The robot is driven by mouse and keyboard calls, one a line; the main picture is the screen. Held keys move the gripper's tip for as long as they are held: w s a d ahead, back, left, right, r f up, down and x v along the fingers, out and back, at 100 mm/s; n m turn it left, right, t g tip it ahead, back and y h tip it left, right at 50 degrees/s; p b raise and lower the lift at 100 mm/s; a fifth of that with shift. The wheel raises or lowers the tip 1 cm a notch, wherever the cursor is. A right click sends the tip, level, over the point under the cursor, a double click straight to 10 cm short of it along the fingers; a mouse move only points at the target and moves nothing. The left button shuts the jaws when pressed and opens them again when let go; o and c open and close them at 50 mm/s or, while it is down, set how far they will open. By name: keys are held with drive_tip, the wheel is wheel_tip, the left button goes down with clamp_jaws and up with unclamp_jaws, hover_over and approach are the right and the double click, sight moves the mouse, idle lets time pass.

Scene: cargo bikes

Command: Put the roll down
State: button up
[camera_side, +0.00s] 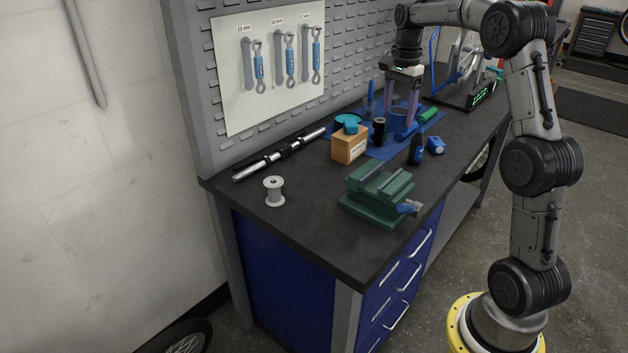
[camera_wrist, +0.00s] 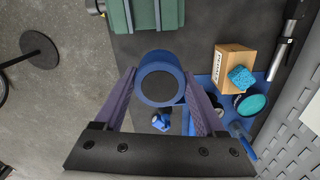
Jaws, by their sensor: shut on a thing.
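A blue roll (camera_side: 401,121) with a dark round centre is between the two purple fingers of my gripper (camera_side: 400,112). In the wrist view the roll (camera_wrist: 143,74) shows end-on, with the fingertips of my gripper (camera_wrist: 160,80) against its left and right sides. My gripper points down and is shut on the roll.
A green vise (camera_side: 377,193) and a grey spool (camera_side: 274,191) are nearer the front. A pegboard (camera_side: 200,110) rises behind.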

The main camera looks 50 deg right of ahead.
drive_tip(key=w+a, duration=0.2)
drive_tip(key=a, duration=0.5)
drive_tip(key=w+a, duration=0.3)
drive_tip(key=a, duration=0.5)
drive_tip(key=w+d+f, duration=0.1)
drive_tip(key=w+f, duration=0.3)
drive_tip(key=f, duration=0.1)
drive_tip(key=w+d+f, duration=0.1)
drive_tip(key=w+f, duration=0.3)
drive_tip(key=f, duration=0.1)
drive_tip(key=w+d+f, duration=0.2)
drive_tip(key=w+f, duration=0.3)
drive_tip(key=shift+w, duration=0.1)
drive_tip(key=shift+f, duration=1.5)
drive_tip(key=shift+f, duration=0.1)
drive_tip(key=o, duration=1.3)
